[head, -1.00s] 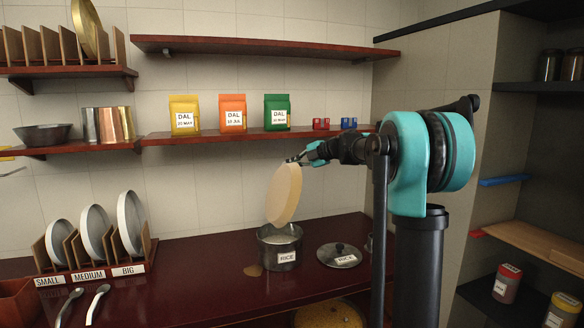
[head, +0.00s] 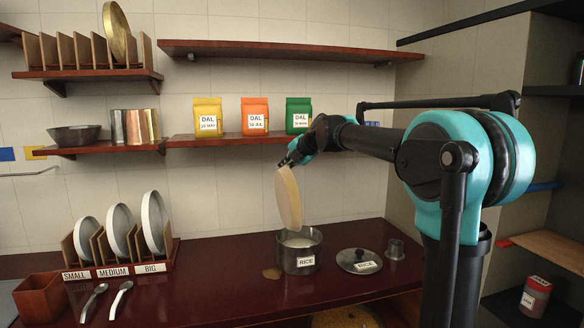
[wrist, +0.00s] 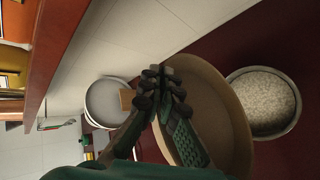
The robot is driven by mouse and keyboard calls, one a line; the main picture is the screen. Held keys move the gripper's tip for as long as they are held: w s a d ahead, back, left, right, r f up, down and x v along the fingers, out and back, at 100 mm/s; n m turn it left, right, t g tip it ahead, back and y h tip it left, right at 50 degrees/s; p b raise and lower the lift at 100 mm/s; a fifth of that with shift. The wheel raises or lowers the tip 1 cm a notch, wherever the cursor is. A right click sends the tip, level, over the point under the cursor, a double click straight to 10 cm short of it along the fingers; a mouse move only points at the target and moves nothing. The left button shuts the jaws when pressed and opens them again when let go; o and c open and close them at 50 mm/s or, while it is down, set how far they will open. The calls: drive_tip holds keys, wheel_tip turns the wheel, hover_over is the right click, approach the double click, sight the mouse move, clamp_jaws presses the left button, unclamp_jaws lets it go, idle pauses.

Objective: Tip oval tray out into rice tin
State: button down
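The oval tray (head: 288,198) is pale tan and hangs steeply tilted, nearly on edge, above the rice tin. My gripper (head: 290,160) is shut on its upper rim. The wrist view shows the fingers (wrist: 167,82) pinching the rim of the tray (wrist: 232,112); the part of its inside that shows looks bare. The rice tin (head: 300,264) is a metal pot labelled RICE, open and upright on the counter, with pale contents. In the wrist view the tin (wrist: 297,108) is right of the tray, full of pale grains.
The RICE lid (head: 359,262) lies right of the tin, with a small metal cup (head: 395,249) beyond. A brown patch (head: 271,273) is on the counter left of the tin. A plate rack (head: 120,270) stands left. The shelf with DAL packets (head: 255,117) is close behind my gripper.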

drive_tip(key=s+a+f+n+t+h, duration=0.2)
drive_tip(key=s+a+f+n+h, duration=0.2)
drive_tip(key=a+f, duration=0.3)
drive_tip(key=s+a+f+n+t+h, duration=0.3)
drive_tip(key=a+f+h, duration=0.3)
drive_tip(key=a, duration=0.8)
drive_tip(key=shift+s+a+f+n+h, duration=0.2)
drive_tip(key=shift+s+f+n+h, duration=0.35)
drive_tip(key=shift+f, duration=0.75)
drive_tip(key=shift+s, duration=0.1)
wheel_tip(320, 180, up, 6)
idle(0.7)
